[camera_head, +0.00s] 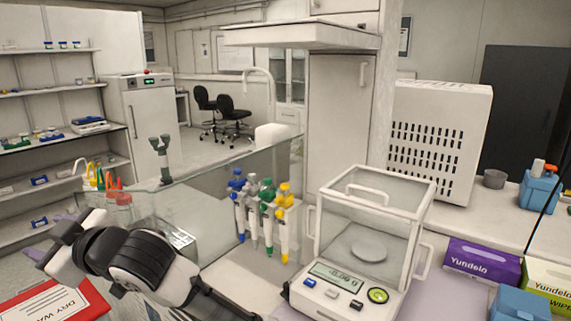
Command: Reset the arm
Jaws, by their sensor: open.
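My arm reaches in from the lower left, with its white and black links folded low in front of the bench. My gripper (48,237) is at the far left end of the arm, pointing left. Its two pale purple fingertips stand apart, and nothing shows between them. The gripper body is partly hidden behind the wrist link. It is over or near the red and white dry wipes box (55,303), but I cannot tell the gap between them.
A glass-walled balance (370,225) stands right of centre on the bench. A rack of coloured pipettes (263,222) stands left of it. Purple (482,262) and green-yellow boxes sit at the right. Shelves (45,95) line the left wall. Open floor lies beyond.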

